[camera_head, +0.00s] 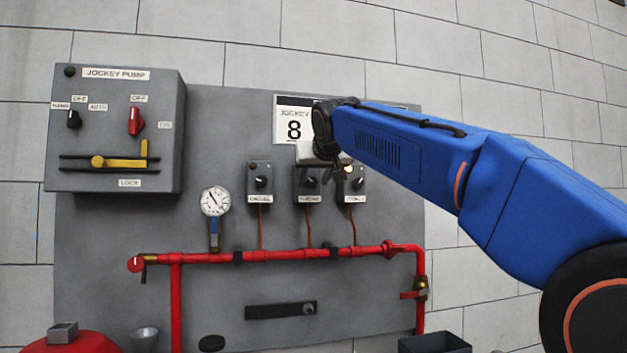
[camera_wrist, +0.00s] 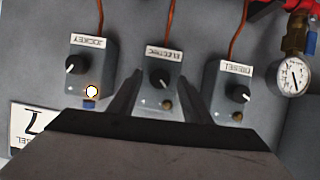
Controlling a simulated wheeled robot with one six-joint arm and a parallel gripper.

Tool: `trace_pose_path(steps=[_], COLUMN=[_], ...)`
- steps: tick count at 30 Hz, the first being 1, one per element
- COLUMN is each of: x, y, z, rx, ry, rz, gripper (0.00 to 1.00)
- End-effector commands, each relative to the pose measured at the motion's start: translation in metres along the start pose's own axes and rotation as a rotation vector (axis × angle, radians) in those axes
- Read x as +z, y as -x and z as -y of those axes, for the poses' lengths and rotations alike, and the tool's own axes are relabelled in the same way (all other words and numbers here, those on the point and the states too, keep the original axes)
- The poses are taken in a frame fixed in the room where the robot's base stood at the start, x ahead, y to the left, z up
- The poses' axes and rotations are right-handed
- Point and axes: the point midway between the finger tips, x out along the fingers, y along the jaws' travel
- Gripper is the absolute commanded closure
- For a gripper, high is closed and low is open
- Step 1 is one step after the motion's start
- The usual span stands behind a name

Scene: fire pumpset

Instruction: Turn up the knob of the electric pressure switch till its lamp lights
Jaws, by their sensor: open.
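The electric pressure switch (camera_head: 308,190) is the middle of three small grey boxes on the panel. Its label reads upside down in the wrist view, where its black knob (camera_wrist: 158,79) has a white pointer mark. Its small lamp (camera_wrist: 167,104) looks dark brown and unlit. My gripper (camera_wrist: 161,76) is open, with one finger on each side of the electric knob in the wrist view. I cannot tell whether the fingers touch it. In the head view my gripper (camera_head: 325,158) is in front of the upper part of the electric and jockey boxes and partly hides them.
The jockey switch (camera_wrist: 88,65) has a lit lamp (camera_wrist: 91,91). The diesel switch (camera_wrist: 233,85) has an unlit lamp. A pressure gauge (camera_head: 215,201), red pipe (camera_head: 290,255), jockey pump box (camera_head: 115,130) and number card (camera_head: 293,125) are nearby.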

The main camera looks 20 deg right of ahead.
Motion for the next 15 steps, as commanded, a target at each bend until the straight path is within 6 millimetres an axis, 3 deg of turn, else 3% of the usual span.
trace_pose_path(steps=[15], x=[-0.001], y=[0.094], z=[0.0], rx=[-0.002], ry=[0.0], rz=[-0.003], gripper=[0.55])
